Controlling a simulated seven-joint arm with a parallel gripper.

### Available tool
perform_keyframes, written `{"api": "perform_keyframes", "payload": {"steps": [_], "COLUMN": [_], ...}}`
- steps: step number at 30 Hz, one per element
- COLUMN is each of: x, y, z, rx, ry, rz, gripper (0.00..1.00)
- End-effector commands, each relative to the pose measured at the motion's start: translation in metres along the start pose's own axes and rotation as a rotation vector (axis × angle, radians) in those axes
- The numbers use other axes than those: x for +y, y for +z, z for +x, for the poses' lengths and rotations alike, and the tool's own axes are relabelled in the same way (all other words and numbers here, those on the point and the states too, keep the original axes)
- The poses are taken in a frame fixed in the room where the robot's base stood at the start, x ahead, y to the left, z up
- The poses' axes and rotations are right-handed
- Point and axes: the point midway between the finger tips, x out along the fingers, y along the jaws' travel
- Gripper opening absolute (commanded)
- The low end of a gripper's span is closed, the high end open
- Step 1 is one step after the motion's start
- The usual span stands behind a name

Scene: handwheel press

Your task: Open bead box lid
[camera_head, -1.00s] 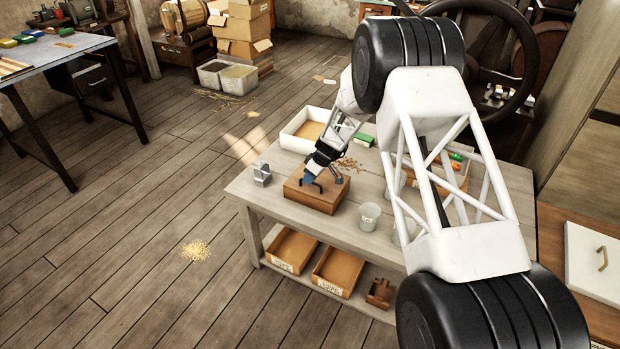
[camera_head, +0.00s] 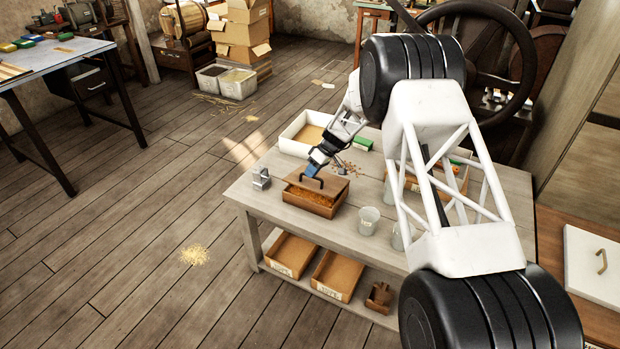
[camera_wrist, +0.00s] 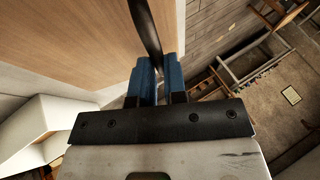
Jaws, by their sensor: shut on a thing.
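The wooden bead box (camera_head: 312,203) stands on the workbench, and orange-brown contents show in its front opening. Its lid (camera_head: 326,183) is tilted up, raised at the front edge and lower toward the back. A dark handle (camera_head: 303,179) stands on the lid's front part. My gripper (camera_head: 312,170) is at this handle with its blue fingers shut on it. In the wrist view the blue fingers of my gripper (camera_wrist: 156,80) close around the dark handle bar (camera_wrist: 145,30), with the wooden lid (camera_wrist: 70,35) beside it.
A white-walled tray (camera_head: 292,139) stands behind the box, with a green block (camera_head: 363,144) near it. A small metal piece (camera_head: 261,178) is left of the box. A grey cup (camera_head: 369,220) stands to the right. Two open trays (camera_head: 333,274) are on the lower shelf.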

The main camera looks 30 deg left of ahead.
Motion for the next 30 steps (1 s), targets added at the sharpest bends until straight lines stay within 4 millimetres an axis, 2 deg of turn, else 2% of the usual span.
{"api": "perform_keyframes", "payload": {"steps": [9,18,26,30], "x": [0.014,0.026,0.038,0.050], "y": [-0.012,-0.020,-0.026,-0.029], "z": [-0.031,-0.049,-0.063,-0.072], "rx": [0.001,0.001,0.002,0.002], "ry": [-0.210,-0.347,-0.350,-0.351], "rz": [0.087,0.143,0.145,0.146], "gripper": [0.00,0.00,0.00,0.00]}}
